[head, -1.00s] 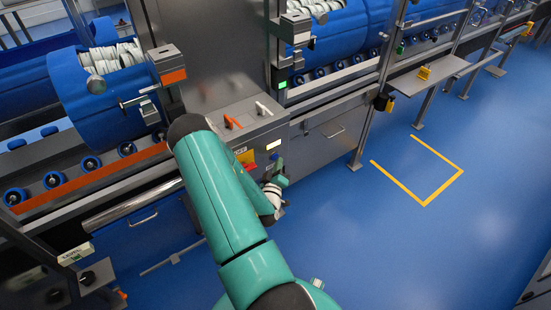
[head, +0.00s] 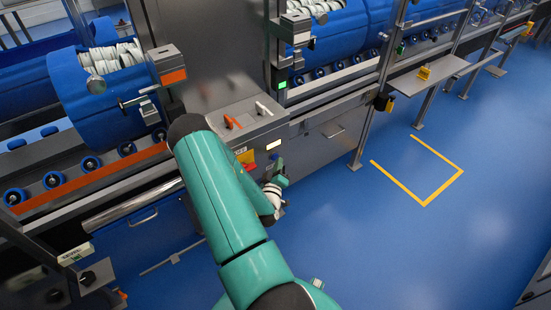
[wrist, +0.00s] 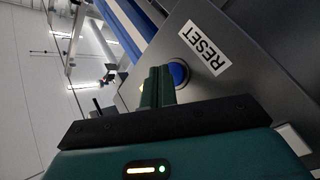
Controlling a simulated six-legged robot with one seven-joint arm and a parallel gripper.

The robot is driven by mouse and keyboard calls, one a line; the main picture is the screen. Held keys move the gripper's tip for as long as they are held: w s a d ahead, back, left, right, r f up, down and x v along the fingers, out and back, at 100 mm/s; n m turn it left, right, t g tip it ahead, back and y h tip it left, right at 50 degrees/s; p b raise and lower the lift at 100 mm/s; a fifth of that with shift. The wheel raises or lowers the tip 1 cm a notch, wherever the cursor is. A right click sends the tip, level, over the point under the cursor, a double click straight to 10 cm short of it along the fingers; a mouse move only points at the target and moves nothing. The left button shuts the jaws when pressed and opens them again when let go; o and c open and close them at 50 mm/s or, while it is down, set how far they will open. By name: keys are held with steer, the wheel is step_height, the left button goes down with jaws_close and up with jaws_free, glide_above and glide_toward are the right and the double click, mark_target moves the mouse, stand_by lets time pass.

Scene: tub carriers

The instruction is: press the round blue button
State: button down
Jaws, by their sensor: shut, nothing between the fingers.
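The round blue button (wrist: 180,72) sits on a dark grey panel in the wrist view, beside a white label reading RESET (wrist: 204,48). My gripper (wrist: 158,72) is shut and empty. Its green fingertips reach up to the left edge of the button and cover part of it. I cannot tell whether they touch it.
Blue drums (head: 110,100) of white rolled items rest on rollers at the left. The blue floor at the right, with a yellow marking (head: 425,204), is clear.

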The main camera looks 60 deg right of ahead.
steer(key=shift+w, duration=0.15)
steer(key=shift+w+d, duration=0.2)
steer(key=shift+w, duration=0.05)
stand_by(0.6)
steer(key=shift+s+a, duration=0.2)
steer(key=shift+s, duration=0.2)
steer(key=s+a, duration=0.2)
steer(key=s, duration=0.3)
steer(key=shift+s+a, duration=0.2)
steer(key=shift+a, duration=0.2)
stand_by(1.1)
